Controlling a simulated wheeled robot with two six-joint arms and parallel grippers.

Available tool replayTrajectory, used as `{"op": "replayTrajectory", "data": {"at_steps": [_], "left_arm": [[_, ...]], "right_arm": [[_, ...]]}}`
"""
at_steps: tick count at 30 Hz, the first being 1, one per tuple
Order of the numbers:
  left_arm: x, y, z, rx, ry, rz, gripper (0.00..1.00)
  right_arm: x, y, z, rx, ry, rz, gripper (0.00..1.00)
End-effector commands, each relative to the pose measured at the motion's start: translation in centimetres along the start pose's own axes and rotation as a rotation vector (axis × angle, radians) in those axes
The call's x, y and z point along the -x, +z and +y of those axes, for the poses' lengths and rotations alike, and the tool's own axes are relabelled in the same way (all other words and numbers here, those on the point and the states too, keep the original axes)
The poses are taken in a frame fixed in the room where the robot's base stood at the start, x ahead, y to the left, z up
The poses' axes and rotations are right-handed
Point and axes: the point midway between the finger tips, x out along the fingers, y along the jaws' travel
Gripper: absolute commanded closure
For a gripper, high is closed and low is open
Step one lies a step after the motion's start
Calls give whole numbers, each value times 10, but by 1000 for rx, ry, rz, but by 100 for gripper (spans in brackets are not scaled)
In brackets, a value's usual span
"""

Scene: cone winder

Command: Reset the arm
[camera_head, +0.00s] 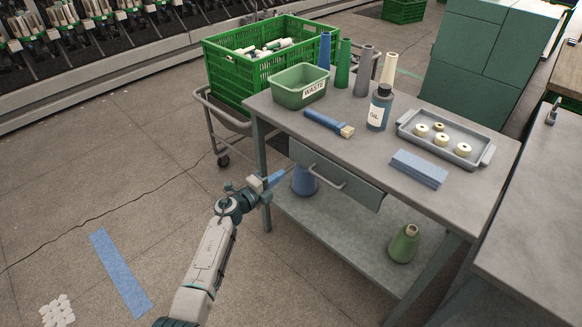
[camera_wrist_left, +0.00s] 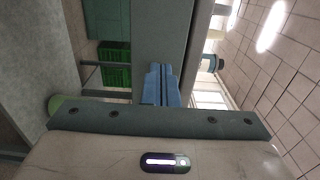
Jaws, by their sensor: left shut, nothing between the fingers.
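My left arm comes in from the bottom of the head view. Its gripper (camera_head: 280,176) is shut and empty, with blue fingers. It is in front of the grey table (camera_head: 340,130), below tabletop height and left of the drawer (camera_head: 335,175). In the head view the fingertips overlap the edge of a blue cone (camera_head: 305,181) on the lower shelf. Whether they touch it I cannot tell. In the left wrist view the shut fingers (camera_wrist_left: 161,85) point away from the camera, and the picture is turned sideways. My right gripper is not in view.
The tabletop holds a green waste bin (camera_head: 300,87), several cones, a brush (camera_head: 328,123), an oil bottle (camera_head: 380,107), a tray (camera_head: 445,139) and blue cloth (camera_head: 419,168). A green crate (camera_head: 229,72) stands on a trolley behind. Floor left of my arm is open.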

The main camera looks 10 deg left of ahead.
Motion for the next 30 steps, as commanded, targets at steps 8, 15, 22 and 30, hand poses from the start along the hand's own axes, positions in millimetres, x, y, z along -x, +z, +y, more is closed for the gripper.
{"op": "replayTrajectory", "data": {"at_steps": [8, 15, 22, 30], "left_arm": [[39, 0, 1, -1, 1, 0, 100], [47, 0, 8, 21, 5, -11, 100], [102, 7, 107, 354, 55, -230, 100], [230, -10, 269, 827, 211, -642, 100]], "right_arm": [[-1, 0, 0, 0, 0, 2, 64], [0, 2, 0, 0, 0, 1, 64], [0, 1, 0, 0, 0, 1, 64], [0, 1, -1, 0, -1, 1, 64]]}}
